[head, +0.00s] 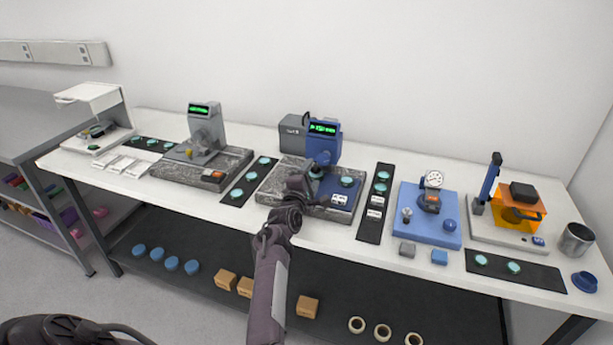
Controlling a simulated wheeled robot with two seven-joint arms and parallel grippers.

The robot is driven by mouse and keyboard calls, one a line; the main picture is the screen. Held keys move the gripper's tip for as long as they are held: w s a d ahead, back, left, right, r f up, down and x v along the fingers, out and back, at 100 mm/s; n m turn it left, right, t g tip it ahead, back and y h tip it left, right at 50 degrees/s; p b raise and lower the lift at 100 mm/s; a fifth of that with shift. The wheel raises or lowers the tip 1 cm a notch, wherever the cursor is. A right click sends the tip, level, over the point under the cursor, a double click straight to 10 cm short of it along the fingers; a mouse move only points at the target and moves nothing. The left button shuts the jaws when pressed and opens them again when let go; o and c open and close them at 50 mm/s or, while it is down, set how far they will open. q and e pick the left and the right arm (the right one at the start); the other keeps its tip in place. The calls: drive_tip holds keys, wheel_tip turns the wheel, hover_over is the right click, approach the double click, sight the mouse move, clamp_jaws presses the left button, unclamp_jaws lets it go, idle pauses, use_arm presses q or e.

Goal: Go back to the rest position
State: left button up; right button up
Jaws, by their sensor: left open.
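My left arm rises from the lower middle of the head view, and my left gripper (312,176) is over the table's middle. A teal disc (347,181) sits on a blue plate just right of the gripper. My right gripper is not in view.
The white table (215,211) also bears a grey instrument (207,130), a blue dial-gauge plate (426,232), an orange-shielded device (519,210), a metal cup (577,240) and dark strips with teal discs. Boxes and rolls lie on the lower shelf (210,240). A white wall stands behind.

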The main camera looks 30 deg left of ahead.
use_arm(q)
drive_tip(key=s+d+f+m+g+h, duration=0.1)
drive_tip(key=s+d+f+m+g, duration=0.25)
drive_tip(key=s+m, duration=0.35)
drive_tip(key=s+d+f+m+g+h, duration=0.1)
drive_tip(key=s+d+f+m+g, duration=0.2)
drive_tip(key=s+m, duration=0.4)
drive_tip(key=s+d+m+g+h, duration=0.1)
drive_tip(key=s+d+m+g, duration=0.3)
drive_tip(key=s+d+m, duration=0.55)
drive_tip(key=s+d+m+g+h, duration=0.15)
drive_tip(key=s+d+g, duration=0.35)
drive_tip(key=s, duration=1)
wheel_tip(320, 180, down, 33)
drive_tip(key=s+b, duration=0.1)
drive_tip(key=s, duration=0.1)
drive_tip(key=s+a+f+m+g+b, duration=0.1)
drive_tip(key=s+a+f, duration=0.2)
drive_tip(key=s+f, duration=1.5)
drive_tip(key=shift+s+f, duration=0.15)
drive_tip(key=shift+s, duration=0.75)
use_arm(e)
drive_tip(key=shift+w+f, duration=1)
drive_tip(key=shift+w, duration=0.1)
